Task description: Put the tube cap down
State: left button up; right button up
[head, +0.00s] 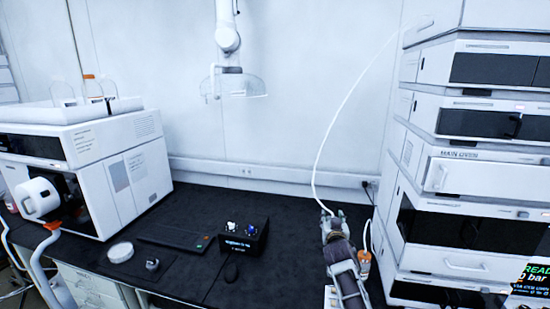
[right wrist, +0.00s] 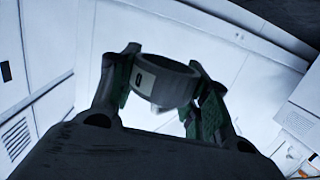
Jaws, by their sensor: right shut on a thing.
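My right gripper (head: 333,218) is raised in front of the bench's right part, near the instrument stack. In the right wrist view it is shut on the tube cap (right wrist: 165,82), a dark grey ring-like piece with a small pale mark on its side. The two fingers, with green inner parts, press it from either side. In the head view the cap is too small to make out clearly. My left gripper is not in view.
Instruments stand left (head: 125,175) and right (head: 470,180). The bench between box and right arm is clear.

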jog(key=s+f+y, duration=0.1)
jog(key=s+f, duration=0.4)
jog(key=s, duration=0.5)
jog(key=s+f+n, duration=0.1)
jog(key=s+f, duration=0.4)
jog(key=s, duration=0.4)
jog(key=s+f+y+b, duration=0.1)
jog(key=s+f, duration=0.4)
jog(key=s, duration=0.5)
jog(key=shift+s+n+y, duration=0.3)
jog(key=shift+n, duration=0.1)
jog(key=shift+r, duration=0.2)
jog(key=a+r+n+g+y, duration=0.1)
jog(key=a+r+n+y, duration=0.3)
jog(key=a+r, duration=0.3)
jog(key=s+a+r+n+g+y, duration=0.1)
jog(key=a+r+n+y, duration=0.3)
jog(key=r, duration=1)
jog(key=shift+a+r+g+y, duration=0.2)
jog(key=shift+a+g+y, duration=0.8)
jog(key=shift+a, duration=0.9)
jog(key=shift+r, duration=0.15)
